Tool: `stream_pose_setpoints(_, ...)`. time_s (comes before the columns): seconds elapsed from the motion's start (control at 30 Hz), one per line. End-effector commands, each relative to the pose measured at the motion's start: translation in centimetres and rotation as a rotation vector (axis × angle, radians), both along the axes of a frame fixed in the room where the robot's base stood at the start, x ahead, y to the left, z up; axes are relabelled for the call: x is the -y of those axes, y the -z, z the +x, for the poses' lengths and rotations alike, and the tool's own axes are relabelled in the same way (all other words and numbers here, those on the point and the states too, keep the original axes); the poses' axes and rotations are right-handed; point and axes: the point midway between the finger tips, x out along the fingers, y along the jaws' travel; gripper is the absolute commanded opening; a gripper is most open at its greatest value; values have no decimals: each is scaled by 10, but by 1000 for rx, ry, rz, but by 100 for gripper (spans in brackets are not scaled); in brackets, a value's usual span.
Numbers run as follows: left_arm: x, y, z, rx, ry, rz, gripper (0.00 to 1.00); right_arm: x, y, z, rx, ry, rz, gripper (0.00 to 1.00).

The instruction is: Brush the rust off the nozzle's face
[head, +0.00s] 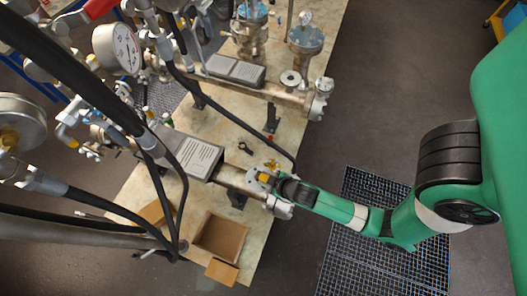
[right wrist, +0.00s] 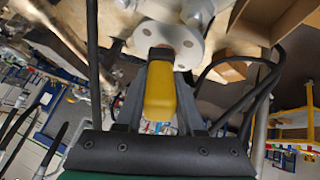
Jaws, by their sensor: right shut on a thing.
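My right gripper (right wrist: 163,72) is shut on a brush with a yellow handle (right wrist: 159,98) and a dark head. In the right wrist view the brush head is at the pale round nozzle face (right wrist: 190,46), which has bolt holes and a brownish centre. I cannot tell whether the head touches the face, and the brush hides part of it. In the head view my right gripper (head: 272,182) is over the nozzle on the nearer horizontal vessel (head: 232,178), and the yellow handle (head: 264,178) shows there. My left gripper is not in view.
A second vessel (head: 283,93) with an upward flanged nozzle (head: 290,78) lies farther back on the table (head: 140,182). An open cardboard box (head: 219,238) stands at the front. Gauges, valves and black hoses crowd the left. A dark floor grating (head: 370,245) lies right of the table.

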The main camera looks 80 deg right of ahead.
Motion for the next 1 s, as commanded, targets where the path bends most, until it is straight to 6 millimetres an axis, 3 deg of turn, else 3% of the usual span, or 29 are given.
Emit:
stream_pose_setpoints(0.17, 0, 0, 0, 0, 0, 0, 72, 15, 0, -2, 2, 4, 1, 0)
stream_pose_setpoints(0.47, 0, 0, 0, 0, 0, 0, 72, 16, 0, -1, 2, -1, -1, 0)
stream_pose_setpoints(0.8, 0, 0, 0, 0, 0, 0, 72, 16, -28, -1, 4, -1, -1, 0)
stream_pose_setpoints(1.0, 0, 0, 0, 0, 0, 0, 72, 16, -30, -2, 1, -1, -1, 0)
